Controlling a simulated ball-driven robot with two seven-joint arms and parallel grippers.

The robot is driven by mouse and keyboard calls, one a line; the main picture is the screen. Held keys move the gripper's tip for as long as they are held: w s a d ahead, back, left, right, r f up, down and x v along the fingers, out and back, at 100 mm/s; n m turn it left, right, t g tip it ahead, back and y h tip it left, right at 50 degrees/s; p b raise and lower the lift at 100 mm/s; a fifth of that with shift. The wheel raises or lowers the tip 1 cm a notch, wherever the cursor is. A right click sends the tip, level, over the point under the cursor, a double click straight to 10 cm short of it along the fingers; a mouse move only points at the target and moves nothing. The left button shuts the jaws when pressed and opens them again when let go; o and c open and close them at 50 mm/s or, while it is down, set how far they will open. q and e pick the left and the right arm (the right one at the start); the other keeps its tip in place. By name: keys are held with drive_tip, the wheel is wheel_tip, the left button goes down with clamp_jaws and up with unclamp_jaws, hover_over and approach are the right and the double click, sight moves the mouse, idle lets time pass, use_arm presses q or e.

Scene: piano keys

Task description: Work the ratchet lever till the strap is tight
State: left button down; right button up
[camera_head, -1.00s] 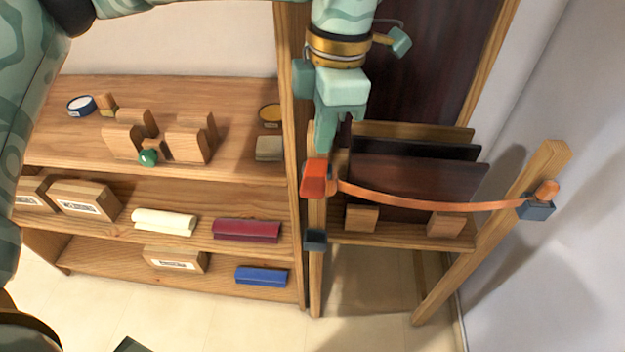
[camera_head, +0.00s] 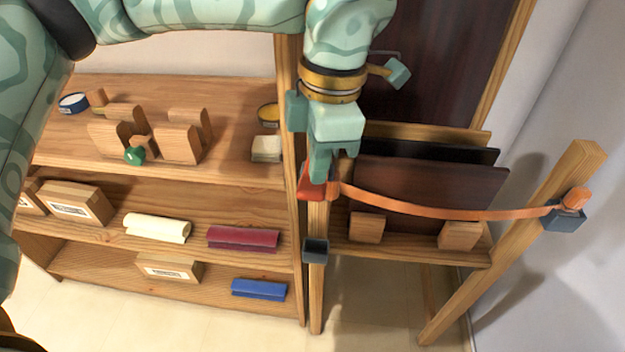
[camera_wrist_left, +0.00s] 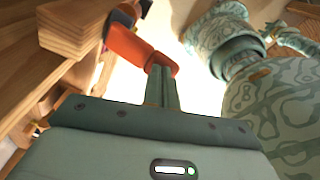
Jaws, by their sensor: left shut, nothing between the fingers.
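The orange-red ratchet lever (camera_head: 307,187) sits on the left wooden post and is partly hidden behind my left gripper (camera_head: 319,178). The lever (camera_wrist_left: 128,46) also shows in the left wrist view, at the tips of my shut, empty fingers (camera_wrist_left: 161,84); I cannot tell whether they press on it. The orange strap (camera_head: 440,211) runs from the ratchet across the front of the dark panels (camera_head: 420,185) to a blue-grey anchor (camera_head: 565,218) on the right post. It bows a little downward. My right gripper is not in view.
Shelves on the left hold wooden blocks (camera_head: 178,143), a cream roll (camera_head: 157,228), a maroon roll (camera_head: 243,237) and a blue roll (camera_head: 259,288). Two wooden blocks stand below the strap. A grey box (camera_head: 315,250) hangs on the left post. A white wall closes the right side.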

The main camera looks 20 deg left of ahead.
use_arm(q)
drive_tip(key=shift+f+b, duration=0.65)
drive_tip(key=shift+f, duration=1.35)
drive_tip(key=shift+w+d+r, duration=0.1)
drive_tip(key=shift+d+r, duration=0.05)
drive_tip(key=shift+r, duration=0.1)
drive_tip(key=shift+w+d+r+p, duration=0.2)
drive_tip(key=shift+w+d+p, duration=0.2)
drive_tip(key=shift+d, duration=0.15)
drive_tip(key=shift+w+d+r+p, duration=0.15)
drive_tip(key=shift+w+d+p, duration=0.15)
drive_tip(key=shift+d, duration=0.25)
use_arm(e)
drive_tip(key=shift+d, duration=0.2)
use_arm(q)
drive_tip(key=shift+w, duration=0.1)
